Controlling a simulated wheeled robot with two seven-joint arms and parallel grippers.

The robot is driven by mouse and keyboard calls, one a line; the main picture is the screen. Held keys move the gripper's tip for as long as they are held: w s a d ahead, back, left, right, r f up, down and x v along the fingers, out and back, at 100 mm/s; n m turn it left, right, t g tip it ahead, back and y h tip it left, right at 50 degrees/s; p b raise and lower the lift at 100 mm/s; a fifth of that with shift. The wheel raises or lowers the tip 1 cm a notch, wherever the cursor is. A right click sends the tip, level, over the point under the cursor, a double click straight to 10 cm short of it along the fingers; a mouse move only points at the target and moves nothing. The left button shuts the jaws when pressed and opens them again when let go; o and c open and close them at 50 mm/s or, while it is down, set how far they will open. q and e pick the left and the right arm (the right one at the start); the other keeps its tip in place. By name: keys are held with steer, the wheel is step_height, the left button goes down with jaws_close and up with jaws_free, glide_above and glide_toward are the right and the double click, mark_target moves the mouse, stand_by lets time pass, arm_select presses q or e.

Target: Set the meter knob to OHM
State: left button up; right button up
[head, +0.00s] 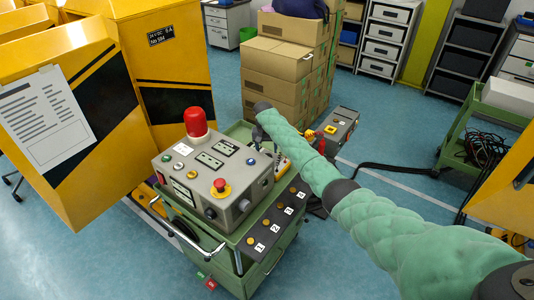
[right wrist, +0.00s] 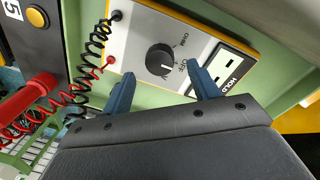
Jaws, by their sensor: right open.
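In the right wrist view, the meter (right wrist: 207,45) has a pale grey face and an orange edge. Its round black knob (right wrist: 160,58) carries a light pointer mark at its lower side, and OHM and OFF labels stand to its right. My right gripper (right wrist: 161,88) is open, with its two blue fingers apart and nothing between them. The fingertips are near the knob, one toward each side of it. I cannot tell whether they touch the meter face. In the head view, my right arm largely hides the meter. My left gripper is not in view.
Red and black coiled leads (right wrist: 92,55) hang left of the knob. The grey control box (head: 215,175) with its red lamp (head: 196,122) stands on the green cart (head: 205,240), beside a row of numbered buttons. Yellow cabinets are at left; cardboard boxes (head: 275,75) stand behind.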

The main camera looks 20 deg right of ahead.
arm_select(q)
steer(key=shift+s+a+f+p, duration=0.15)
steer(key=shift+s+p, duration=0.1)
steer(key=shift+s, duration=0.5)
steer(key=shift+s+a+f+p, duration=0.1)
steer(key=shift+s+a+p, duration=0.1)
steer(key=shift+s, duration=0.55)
arm_select(e)
steer(key=shift+d+f, duration=0.1)
steer(key=shift+f, duration=1.85)
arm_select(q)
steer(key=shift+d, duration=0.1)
arm_select(e)
steer(key=shift+s, duration=0.1)
steer(key=shift+c, duration=0.2)
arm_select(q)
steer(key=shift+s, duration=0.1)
arm_select(e)
steer(key=c, duration=0.9)
